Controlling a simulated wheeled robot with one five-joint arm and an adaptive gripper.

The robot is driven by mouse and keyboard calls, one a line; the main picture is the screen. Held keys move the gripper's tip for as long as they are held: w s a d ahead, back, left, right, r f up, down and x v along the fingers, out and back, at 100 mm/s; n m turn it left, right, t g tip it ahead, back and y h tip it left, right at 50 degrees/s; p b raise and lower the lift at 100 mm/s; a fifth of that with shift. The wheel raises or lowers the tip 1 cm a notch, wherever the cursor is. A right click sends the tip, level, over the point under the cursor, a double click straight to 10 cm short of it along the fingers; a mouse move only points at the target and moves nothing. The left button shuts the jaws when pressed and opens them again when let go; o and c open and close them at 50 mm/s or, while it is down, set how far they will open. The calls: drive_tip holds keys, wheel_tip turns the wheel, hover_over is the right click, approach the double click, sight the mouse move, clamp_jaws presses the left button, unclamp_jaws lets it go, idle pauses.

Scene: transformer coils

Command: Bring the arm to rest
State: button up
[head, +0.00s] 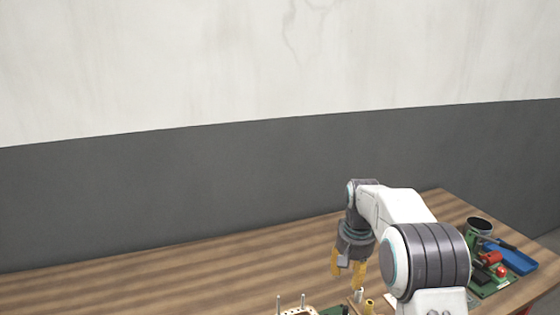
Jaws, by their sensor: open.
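My gripper (348,267) is in the head view, at the end of my white and grey arm, over the wooden table (200,275). Its yellow fingers point down and stand apart, with nothing seen between them. My arm reaches in from the lower right and bends down at the wrist. Small upright parts, one white (359,295) and one yellow (369,306), stand just below the gripper, apart from it as far as I can tell. My arm hides part of the table behind it.
A light wooden piece with two metal pins (297,312) is cut off at the bottom edge. At right are a dark cup (480,226), a blue tray (516,260) and a green board (497,283) with red parts. The table's left side is clear. A wall stands behind.

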drive_tip(key=s+f+n, duration=0.1)
drive_tip(key=s+f, duration=0.1)
drive_tip(key=s, duration=0.2)
drive_tip(key=s+f+n+g, duration=0.1)
drive_tip(key=s, duration=0.3)
drive_tip(key=s+f+g, duration=0.1)
drive_tip(key=s+f, duration=0.1)
drive_tip(key=s, duration=0.2)
drive_tip(key=shift+s+a+f+n, duration=0.15)
drive_tip(key=shift+a+f+n, duration=0.1)
drive_tip(key=shift+f+n, duration=0.15)
drive_tip(key=s+r+t, duration=0.2)
drive_tip(key=s+r, duration=0.4)
drive_tip(key=s, duration=0.4)
drive_tip(key=s+a+r+t, duration=0.1)
drive_tip(key=s+r+t, duration=0.2)
drive_tip(key=s, duration=0.7)
drive_tip(key=shift+s+r+n, duration=0.15)
drive_tip(key=shift+r+n, duration=0.25)
drive_tip(key=shift+r, duration=1)
